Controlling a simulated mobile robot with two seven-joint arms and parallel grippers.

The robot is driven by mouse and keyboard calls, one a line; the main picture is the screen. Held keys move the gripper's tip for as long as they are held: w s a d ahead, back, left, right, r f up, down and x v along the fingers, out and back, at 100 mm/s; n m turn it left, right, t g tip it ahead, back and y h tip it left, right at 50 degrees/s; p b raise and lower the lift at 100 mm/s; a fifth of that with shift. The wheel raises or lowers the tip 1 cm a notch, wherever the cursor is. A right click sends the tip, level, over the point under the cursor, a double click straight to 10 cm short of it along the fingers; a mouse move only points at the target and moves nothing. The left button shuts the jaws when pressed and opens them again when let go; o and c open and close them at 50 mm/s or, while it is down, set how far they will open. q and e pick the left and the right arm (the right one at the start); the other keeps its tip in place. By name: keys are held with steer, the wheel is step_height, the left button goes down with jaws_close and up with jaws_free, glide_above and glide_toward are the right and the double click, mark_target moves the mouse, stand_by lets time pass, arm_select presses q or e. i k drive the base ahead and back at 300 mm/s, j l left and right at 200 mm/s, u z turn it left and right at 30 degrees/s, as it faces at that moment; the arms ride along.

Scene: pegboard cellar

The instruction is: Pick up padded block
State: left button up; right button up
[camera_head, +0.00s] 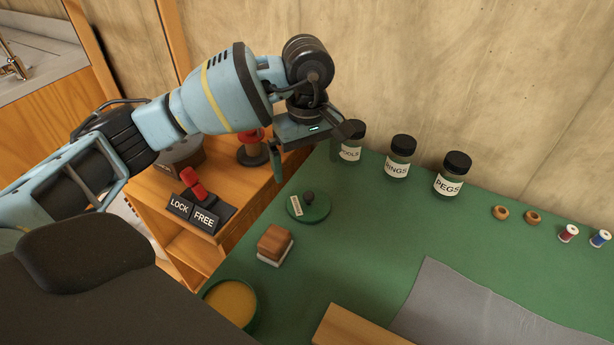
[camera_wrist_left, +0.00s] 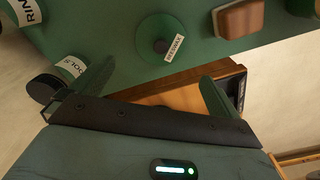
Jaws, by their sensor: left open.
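The padded block (camera_head: 275,244) is a brown wooden block with a pale pad under it. It sits on the green bench top, left of centre in the head view, and at the top right of the left wrist view (camera_wrist_left: 238,18). My left gripper (camera_head: 308,158) is open and empty, above the back left part of the bench, behind the block and apart from it. Its two green fingers (camera_wrist_left: 157,72) are spread wide in the left wrist view, with no object between them. My right gripper is not in view.
A green lid with a knob (camera_head: 309,207) lies between block and gripper. An open tin of yellow wax (camera_head: 236,299) stands in front. Labelled jars (camera_head: 398,158) line the wall. A LOCK/FREE switch (camera_head: 195,206) is on the wooden shelf at left. Green surface right of the block is clear.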

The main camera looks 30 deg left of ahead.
mark_target(274, 246)
steer(key=k, duration=1)
